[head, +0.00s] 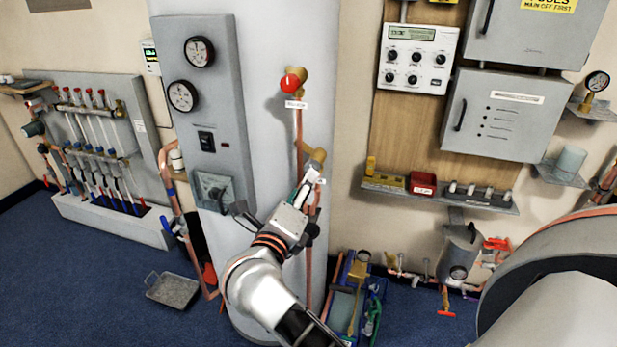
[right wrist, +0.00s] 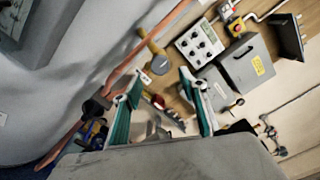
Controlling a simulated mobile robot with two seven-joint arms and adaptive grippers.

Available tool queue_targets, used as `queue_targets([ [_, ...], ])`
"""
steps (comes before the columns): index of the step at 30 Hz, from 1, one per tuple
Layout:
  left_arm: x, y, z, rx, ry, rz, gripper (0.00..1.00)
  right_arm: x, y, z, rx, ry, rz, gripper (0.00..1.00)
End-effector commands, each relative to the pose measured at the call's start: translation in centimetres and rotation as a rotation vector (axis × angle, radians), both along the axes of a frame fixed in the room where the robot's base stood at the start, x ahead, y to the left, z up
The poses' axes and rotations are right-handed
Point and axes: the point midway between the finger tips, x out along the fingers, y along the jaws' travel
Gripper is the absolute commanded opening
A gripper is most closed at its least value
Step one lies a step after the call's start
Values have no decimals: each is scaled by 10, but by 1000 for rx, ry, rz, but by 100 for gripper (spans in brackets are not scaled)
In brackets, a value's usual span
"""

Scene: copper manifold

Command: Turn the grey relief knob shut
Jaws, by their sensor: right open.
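The grey relief knob (right wrist: 160,66) shows in the right wrist view as a grey disc on the end of a brass fitting (right wrist: 150,42). A small white label (right wrist: 146,77) is beside it. In the head view the lower brass fitting (head: 314,154) shows on the copper pipe in front of the large grey cylinder, but my gripper hides the knob there. My right gripper (head: 309,178) is at this fitting. In the right wrist view the teal fingers of my right gripper (right wrist: 158,76) are apart, with the knob between and beyond their tips. Contact cannot be told. My left gripper is not in view.
A red knob (head: 290,84) sits higher on the same pipe. A grey gauge panel (head: 185,140) is on the left, and a shelf (head: 440,197) with a red box is on the right. A blue tray (head: 345,300) and a metal pan (head: 172,291) lie on the floor.

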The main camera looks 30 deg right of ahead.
Motion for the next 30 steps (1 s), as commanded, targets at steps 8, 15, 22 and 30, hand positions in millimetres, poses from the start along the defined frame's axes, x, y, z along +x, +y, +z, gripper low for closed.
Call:
queue_targets([
  [8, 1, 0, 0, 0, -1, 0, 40, -28, 33, -1, 1, 1, 1, 42],
  [15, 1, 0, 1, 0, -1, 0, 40, -34, 39, 0, 0, 0, 0, 42],
  [22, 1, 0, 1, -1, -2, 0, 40, -34, 39, 0, -1, -1, -1, 42],
  [30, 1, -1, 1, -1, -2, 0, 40, -34, 37, 2, -28, 0, -1, 42],
])
